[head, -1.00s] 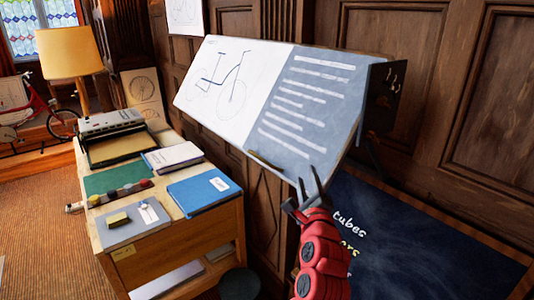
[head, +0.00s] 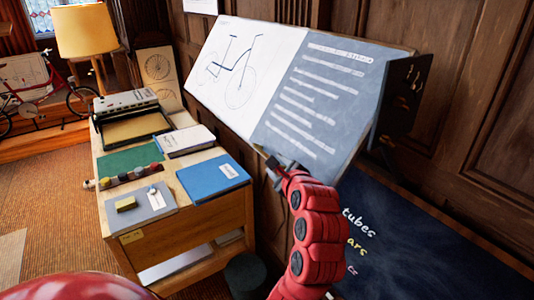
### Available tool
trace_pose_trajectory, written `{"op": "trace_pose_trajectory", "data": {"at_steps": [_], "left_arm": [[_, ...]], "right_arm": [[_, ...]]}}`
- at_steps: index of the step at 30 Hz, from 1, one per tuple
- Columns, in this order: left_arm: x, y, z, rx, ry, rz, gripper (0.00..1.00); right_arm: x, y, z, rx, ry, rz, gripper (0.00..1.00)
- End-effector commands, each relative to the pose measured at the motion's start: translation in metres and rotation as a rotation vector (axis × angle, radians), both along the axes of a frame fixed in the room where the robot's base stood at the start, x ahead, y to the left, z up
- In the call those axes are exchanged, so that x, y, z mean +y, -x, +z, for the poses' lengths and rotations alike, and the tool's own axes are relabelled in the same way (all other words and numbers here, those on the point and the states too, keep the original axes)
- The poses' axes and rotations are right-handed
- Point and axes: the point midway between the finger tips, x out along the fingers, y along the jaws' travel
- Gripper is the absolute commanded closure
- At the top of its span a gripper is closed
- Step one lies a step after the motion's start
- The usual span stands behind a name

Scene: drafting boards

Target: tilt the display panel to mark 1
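The display panel (head: 335,95) is tilted against the wood wall, with a bicycle drawing on its white left half and pale text lines on its blue-grey right half. A small brownish handle or ledge (head: 260,150) sits at its lower edge. A dark bracket (head: 408,85) with small pale marks stands at its right end; I cannot read the marks. My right gripper (head: 274,166) is at the panel's lower edge, right by the handle. Its fingertips are partly hidden, so I cannot tell whether they are shut on it. My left gripper is out of view; a red shape shows at bottom left.
A wooden desk (head: 197,224) with a typewriter-like machine (head: 126,104), books and a blue folder (head: 212,178) stands left of my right arm. A dark lettered board (head: 415,235) is below the panel. A dark round stool or bin (head: 245,272) is on the floor.

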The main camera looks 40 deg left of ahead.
Motion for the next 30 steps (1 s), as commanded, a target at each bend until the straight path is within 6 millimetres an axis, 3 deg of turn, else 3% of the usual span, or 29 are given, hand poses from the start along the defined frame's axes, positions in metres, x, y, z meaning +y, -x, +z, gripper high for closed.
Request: {"op": "trace_pose_trajectory", "data": {"at_steps": [6, 12, 26, 30], "left_arm": [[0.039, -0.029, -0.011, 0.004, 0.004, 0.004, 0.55], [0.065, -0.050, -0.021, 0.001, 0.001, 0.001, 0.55], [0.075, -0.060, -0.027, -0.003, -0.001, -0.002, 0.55], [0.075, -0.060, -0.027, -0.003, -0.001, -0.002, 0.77]], "right_arm": [[0.000, 0.000, 0.019, 0.000, 0.000, 0.000, 0.45], [0.000, 0.000, 0.029, 0.000, 0.000, 0.000, 0.45], [0.000, 0.000, 0.031, 0.000, 0.000, 0.000, 0.45], [0.000, 0.000, 0.031, 0.000, 0.000, 0.000, 0.45]]}}
